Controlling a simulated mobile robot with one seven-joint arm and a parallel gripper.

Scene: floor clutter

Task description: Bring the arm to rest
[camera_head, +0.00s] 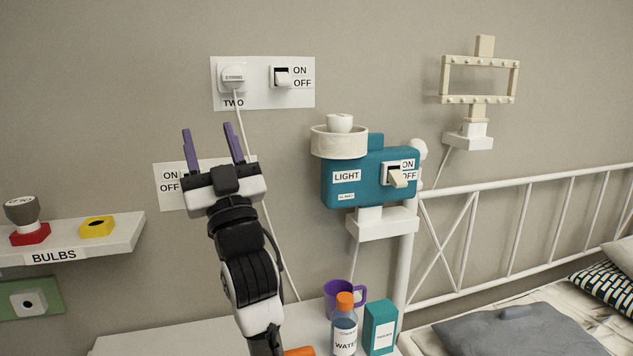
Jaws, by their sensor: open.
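My gripper (210,146) is raised in front of the wall, left of the middle of the view. Its two purple fingers point up and stand wide apart with nothing between them. My black and white arm reaches up to it from the bottom edge. The gripper and wrist cover part of a white wall panel (170,199) marked ON and OFF. The fingertips appear below the upper panel (256,97), which holds a plug and a switch. I cannot tell how far the gripper is from the wall.
A teal LIGHT box (339,187) with a switch is on the wall to the right. A BULBS shelf (120,236) is at left. A cord hangs behind the gripper.

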